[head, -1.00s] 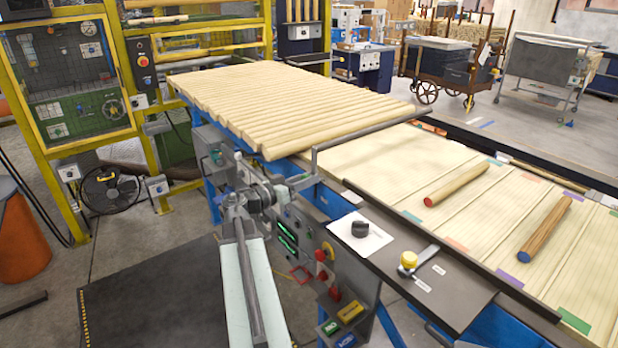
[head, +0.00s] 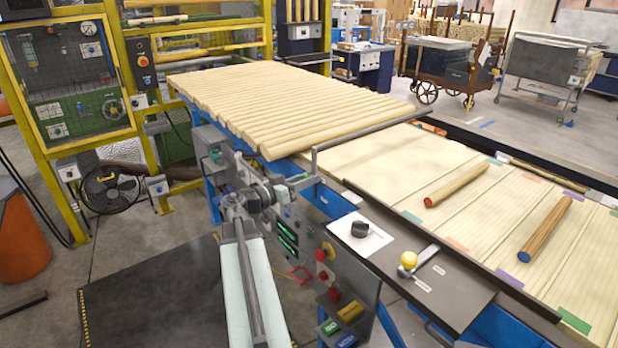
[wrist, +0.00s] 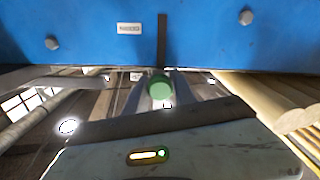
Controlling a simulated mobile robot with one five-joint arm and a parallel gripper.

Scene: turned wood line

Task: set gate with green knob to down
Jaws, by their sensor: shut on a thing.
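The green knob (wrist: 159,87) sits between the two fingers of my gripper (wrist: 158,92) in the wrist view, in front of a blue panel with a dark vertical strip. My gripper is shut on it. In the head view my gripper (head: 298,182) is at the near side of the line, by the cranked end of a long grey gate bar (head: 370,128). The bar lies across the line at the front edge of the row of pale round rods (head: 290,100). The green knob is hidden behind my gripper in the head view.
A lever with a yellow knob (head: 408,259) and a black dial (head: 360,229) are on the near ledge to the right. A red-ended rod (head: 457,185) and a blue-ended rod (head: 545,228) lie on the pale bed. A control box with buttons (head: 325,255) stands close to my arm.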

